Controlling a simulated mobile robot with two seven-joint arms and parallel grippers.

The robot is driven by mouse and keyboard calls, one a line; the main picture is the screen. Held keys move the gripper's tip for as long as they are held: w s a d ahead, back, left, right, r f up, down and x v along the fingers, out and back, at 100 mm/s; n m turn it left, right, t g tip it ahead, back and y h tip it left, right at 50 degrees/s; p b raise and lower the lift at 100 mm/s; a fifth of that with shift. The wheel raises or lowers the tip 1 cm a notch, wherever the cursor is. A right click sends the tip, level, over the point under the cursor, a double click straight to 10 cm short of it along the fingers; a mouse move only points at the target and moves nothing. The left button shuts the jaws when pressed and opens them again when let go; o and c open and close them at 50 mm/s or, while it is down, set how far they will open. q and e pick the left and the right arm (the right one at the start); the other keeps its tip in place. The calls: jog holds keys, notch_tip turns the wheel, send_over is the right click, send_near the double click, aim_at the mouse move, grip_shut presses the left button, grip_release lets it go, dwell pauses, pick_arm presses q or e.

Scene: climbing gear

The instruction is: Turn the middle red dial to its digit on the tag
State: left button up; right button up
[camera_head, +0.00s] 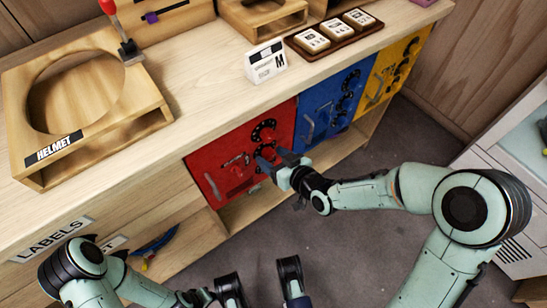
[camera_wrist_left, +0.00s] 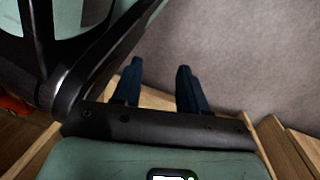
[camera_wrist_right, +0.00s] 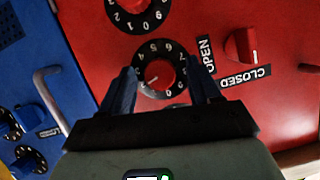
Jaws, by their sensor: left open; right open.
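The red panel (camera_head: 213,165) on the bench front carries a column of dials with black number rings. The middle red dial (camera_wrist_right: 160,72) lies between the spread fingers of my open right gripper (camera_wrist_right: 163,88), which has one finger on each side; contact cannot be told. The dial's white mark points to the lower left in the right wrist view. In the head view my right gripper (camera_head: 276,163) partly covers the dials. A white tag (camera_head: 265,62) marked M stands on the bench; its digits are too small to read. My left gripper (camera_head: 260,280) is open and empty, low in front.
Another red dial (camera_wrist_right: 137,10) and a lever (camera_wrist_right: 240,45) between OPEN and CLOSED labels are close by. Blue (camera_head: 325,108) and yellow (camera_head: 395,72) panels adjoin. A wooden helmet stand (camera_head: 150,115) and a tray (camera_head: 345,37) with white blocks stand on the bench.

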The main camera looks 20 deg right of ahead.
jog(key=c, duration=1)
pick_arm(q)
jog(key=w+d+r+t+p, duration=0.1)
jog(key=w+r+t+p, duration=0.25)
jog(key=w+r, duration=0.35)
pick_arm(e)
jog(key=shift+d+r+m+y+p, duration=0.15)
jog(key=shift+m+y+p, duration=0.45)
jog(key=shift+m, duration=0.6)
jog(key=shift+c, duration=0.2)
pick_arm(q)
jog(key=s+d+r+g+h+p, duration=0.1)
jog(key=s+d+r+g+p, duration=0.1)
jog(key=s, duration=0.4)
jog(key=shift+d+r+m+p, duration=0.4)
jog(key=shift+d+r+p, duration=0.1)
jog(key=shift+d+r, duration=0.25)
pick_arm(e)
jog(key=shift+f+m+y, duration=0.25)
jog(key=shift+m+y, duration=0.65)
jog(key=shift+m, duration=0.4)
pick_arm(q)
jog(key=shift+a+g, duration=0.1)
jog(key=shift+g, duration=0.15)
pick_arm(e)
jog(key=o, duration=1)
pick_arm(q)
jog(key=shift+r, duration=0.1)
pick_arm(e)
jog(key=shift+o, duration=0.2)
